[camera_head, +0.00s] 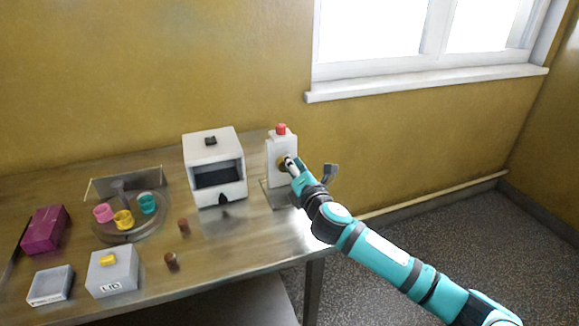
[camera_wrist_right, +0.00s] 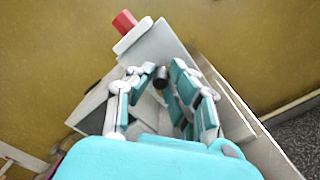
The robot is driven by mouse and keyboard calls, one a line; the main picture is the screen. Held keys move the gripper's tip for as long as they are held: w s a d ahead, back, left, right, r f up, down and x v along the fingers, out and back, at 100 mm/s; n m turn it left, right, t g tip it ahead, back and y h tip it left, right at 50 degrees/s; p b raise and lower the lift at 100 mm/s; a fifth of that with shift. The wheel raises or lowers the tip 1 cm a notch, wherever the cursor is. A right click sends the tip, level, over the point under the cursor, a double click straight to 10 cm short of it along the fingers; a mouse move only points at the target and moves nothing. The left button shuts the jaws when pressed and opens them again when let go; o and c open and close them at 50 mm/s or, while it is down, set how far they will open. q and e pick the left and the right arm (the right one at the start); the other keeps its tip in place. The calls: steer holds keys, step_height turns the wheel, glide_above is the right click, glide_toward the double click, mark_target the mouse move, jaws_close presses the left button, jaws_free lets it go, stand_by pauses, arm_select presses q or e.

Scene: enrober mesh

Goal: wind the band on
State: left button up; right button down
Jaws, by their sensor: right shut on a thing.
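A white upright housing (camera_head: 281,150) with a red button (camera_head: 281,129) on top stands at the table's right end. It also shows in the right wrist view, with the red cap (camera_wrist_right: 125,22) at upper left. A round brass-coloured part (camera_head: 282,162) sits on its front, partly covered by my right gripper (camera_head: 291,165). In the right wrist view the fingers (camera_wrist_right: 160,92) are closed around a small dark knob (camera_wrist_right: 160,76) in front of the housing. A white machine (camera_head: 214,142) with a dark opening stands to its left. The band cannot be made out. My left gripper is out of view.
A round stand with pink (camera_head: 103,213), yellow (camera_head: 123,220) and teal (camera_head: 147,203) cups is at left. Nearby are a purple box (camera_head: 45,230), a grey lidded box (camera_head: 112,272), a small grey box (camera_head: 50,286) and two brown pieces (camera_head: 171,260). The table's front right (camera_head: 250,245) is clear.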

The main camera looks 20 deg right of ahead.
steer(key=m, duration=0.4)
steer(key=d+f+m, duration=0.1)
steer(key=m, duration=0.3)
steer(key=d+f+m, duration=0.1)
steer(key=m, duration=0.2)
steer(key=shift+m, duration=0.4)
steer(key=shift+d+f+m, duration=0.1)
steer(key=shift+f+m, duration=0.15)
steer(key=shift+m, duration=0.65)
steer(key=shift+d+f+m, duration=0.1)
steer(key=shift+f+m, duration=0.15)
steer(key=shift+m, duration=0.65)
steer(key=c, duration=1.3)
jaws_free()
